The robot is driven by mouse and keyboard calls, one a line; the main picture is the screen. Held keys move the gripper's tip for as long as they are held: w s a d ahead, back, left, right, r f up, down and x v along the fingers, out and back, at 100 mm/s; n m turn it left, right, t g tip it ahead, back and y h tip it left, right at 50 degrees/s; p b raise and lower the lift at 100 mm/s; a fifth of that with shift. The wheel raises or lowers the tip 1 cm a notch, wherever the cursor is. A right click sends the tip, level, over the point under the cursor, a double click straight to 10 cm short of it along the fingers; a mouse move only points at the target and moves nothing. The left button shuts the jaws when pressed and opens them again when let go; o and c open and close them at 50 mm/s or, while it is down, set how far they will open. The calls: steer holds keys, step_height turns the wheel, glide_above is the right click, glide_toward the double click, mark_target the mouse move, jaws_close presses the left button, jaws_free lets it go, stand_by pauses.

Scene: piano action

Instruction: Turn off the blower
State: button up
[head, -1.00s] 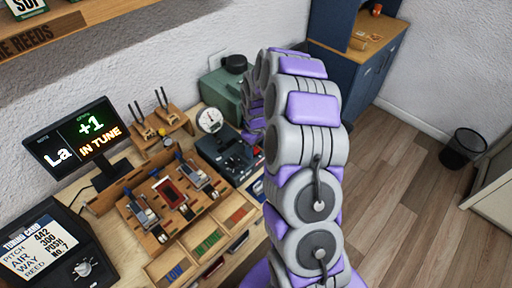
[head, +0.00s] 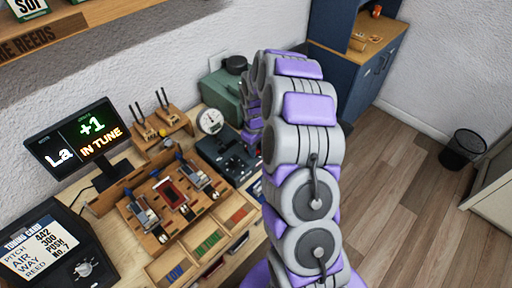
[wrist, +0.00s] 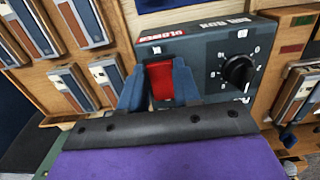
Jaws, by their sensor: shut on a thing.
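The blower control is a dark grey box with a red rocker switch (wrist: 160,81) under a red label that appears to read "BLOWER", in the wrist view. My gripper (wrist: 159,88) has its two blue fingers on either side of the red switch and is shut on it. A black knob (wrist: 238,70) with a numbered dial is on the same box, right of the switch. In the head view the grey box (head: 225,158) sits on the bench, partly behind my arm. My fingertips are hidden there by the arm.
A round white gauge (head: 210,121) and a green machine (head: 228,95) stand behind the box. A wooden fixture (head: 160,205) with reed parts lies to its left. A monitor (head: 77,138) reads "La +1 IN TUNE". Floor is free at right, near a black bin (head: 463,150).

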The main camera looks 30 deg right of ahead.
steer(key=shift+w+r+p, duration=0.15)
steer(key=shift+r+p, duration=0.05)
steer(key=shift+p, duration=0.1)
steer(key=shift+w+a+g+h+p, duration=0.1)
steer(key=shift+w+g+h+p, duration=0.1)
steer(key=shift+g+p, duration=0.35)
steer(key=shift+w+g+h+p, duration=0.1)
steer(key=shift+g+h+p, duration=0.2)
steer(key=shift+g, duration=0.35)
steer(key=o, duration=1.1)
steer(key=shift+c, duration=0.2)
steer(key=shift+r, duration=0.1)
steer(key=p+v, duration=0.2)
steer(key=v, duration=1.5)
